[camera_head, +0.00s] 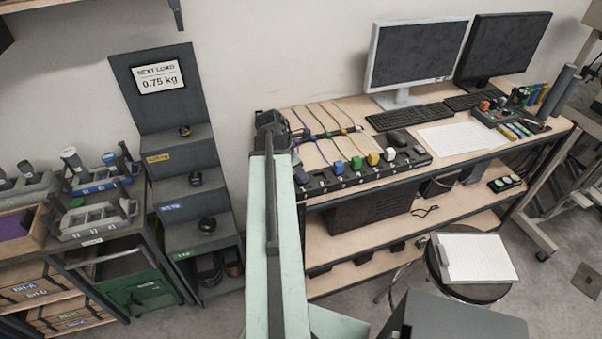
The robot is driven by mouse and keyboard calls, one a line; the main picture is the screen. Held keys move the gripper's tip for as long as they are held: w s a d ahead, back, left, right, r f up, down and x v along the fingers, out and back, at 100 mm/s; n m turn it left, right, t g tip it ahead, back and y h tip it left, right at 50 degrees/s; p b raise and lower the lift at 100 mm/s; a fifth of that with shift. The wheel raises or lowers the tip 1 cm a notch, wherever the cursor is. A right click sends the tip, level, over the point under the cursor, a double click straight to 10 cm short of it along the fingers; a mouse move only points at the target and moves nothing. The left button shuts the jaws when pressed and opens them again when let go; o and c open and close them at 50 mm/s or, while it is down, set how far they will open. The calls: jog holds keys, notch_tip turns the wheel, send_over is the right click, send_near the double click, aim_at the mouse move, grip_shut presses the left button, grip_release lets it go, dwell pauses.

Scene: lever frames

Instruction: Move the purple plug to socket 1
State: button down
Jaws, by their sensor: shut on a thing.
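The dark socket strip (367,177) lies along the front left of the desk. Blue (338,167), green (357,164), yellow (373,158) and white (389,155) plugs stand in a row on it. Its labels are too small to read, so I cannot tell which socket is 1. A purple cable (300,138) runs left across the desk to my gripper (273,127). My gripper is at the desk's left end, seen from behind, and is shut on the purple plug. The plug and fingertips are hidden by my gripper and arm. My arm covers the strip's left end.
Other thin cables (338,117) cross the desk. A stepped grey stand (187,165) is left of my arm. A stool (470,287) stands in front of the desk.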

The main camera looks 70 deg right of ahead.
jog(key=shift+f, duration=0.15)
jog(key=c, duration=0.7)
grip_release()
jog(key=shift+o, duration=0.2)
notch_tip(320, 180, up, 7)
jog(key=p, duration=0.7)
jog(key=shift+w, duration=0.15)
